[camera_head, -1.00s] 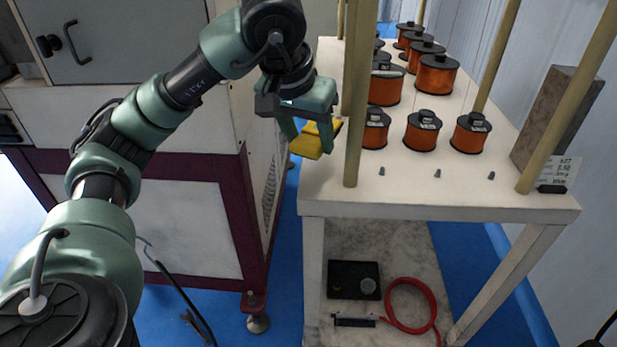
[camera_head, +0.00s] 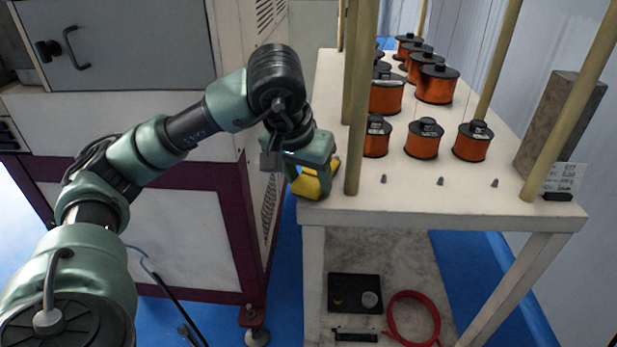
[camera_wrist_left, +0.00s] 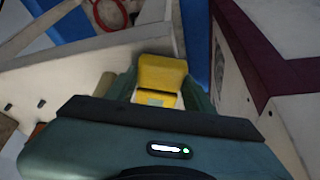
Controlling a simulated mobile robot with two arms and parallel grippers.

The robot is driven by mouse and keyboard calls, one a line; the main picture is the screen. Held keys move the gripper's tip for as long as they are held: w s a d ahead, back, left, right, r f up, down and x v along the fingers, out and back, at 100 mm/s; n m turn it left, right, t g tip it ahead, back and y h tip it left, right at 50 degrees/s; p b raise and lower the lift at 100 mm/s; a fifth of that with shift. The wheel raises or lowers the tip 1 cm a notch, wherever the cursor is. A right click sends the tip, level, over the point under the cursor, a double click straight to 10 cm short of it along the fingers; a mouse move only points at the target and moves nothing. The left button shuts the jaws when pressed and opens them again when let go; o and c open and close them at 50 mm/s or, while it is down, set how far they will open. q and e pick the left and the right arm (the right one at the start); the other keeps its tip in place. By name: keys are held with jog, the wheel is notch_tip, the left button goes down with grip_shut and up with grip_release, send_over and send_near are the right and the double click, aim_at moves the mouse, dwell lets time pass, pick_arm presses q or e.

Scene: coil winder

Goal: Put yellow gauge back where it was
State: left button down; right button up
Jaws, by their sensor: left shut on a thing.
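The yellow gauge (camera_head: 307,184) is in my left gripper (camera_head: 312,180), at the left front corner of the white table (camera_head: 440,205). The gripper is shut on it and partly hides it in the head view. In the left wrist view the yellow gauge (camera_wrist_left: 160,78) sits between the fingers, with a small grey patch on its face. The gauge overlaps the table edge in the head view; I cannot tell whether it touches the table. My right gripper is not in view.
Several orange coils (camera_head: 424,140) with black tops stand on the table. Wooden posts (camera_head: 362,100) rise from it, one just right of my gripper. A grey block (camera_head: 560,120) stands at the right. Below are a black tray (camera_head: 354,293) and red hose (camera_head: 413,318). A machine (camera_head: 150,210) stands left.

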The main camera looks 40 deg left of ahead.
pick_arm(q)
jog(key=c, duration=0.6)
grip_release()
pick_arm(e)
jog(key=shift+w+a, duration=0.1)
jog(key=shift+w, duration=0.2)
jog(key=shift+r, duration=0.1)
pick_arm(q)
jog(key=shift+r, duration=0.15)
jog(key=p+v, duration=0.4)
jog(key=v, duration=0.8)
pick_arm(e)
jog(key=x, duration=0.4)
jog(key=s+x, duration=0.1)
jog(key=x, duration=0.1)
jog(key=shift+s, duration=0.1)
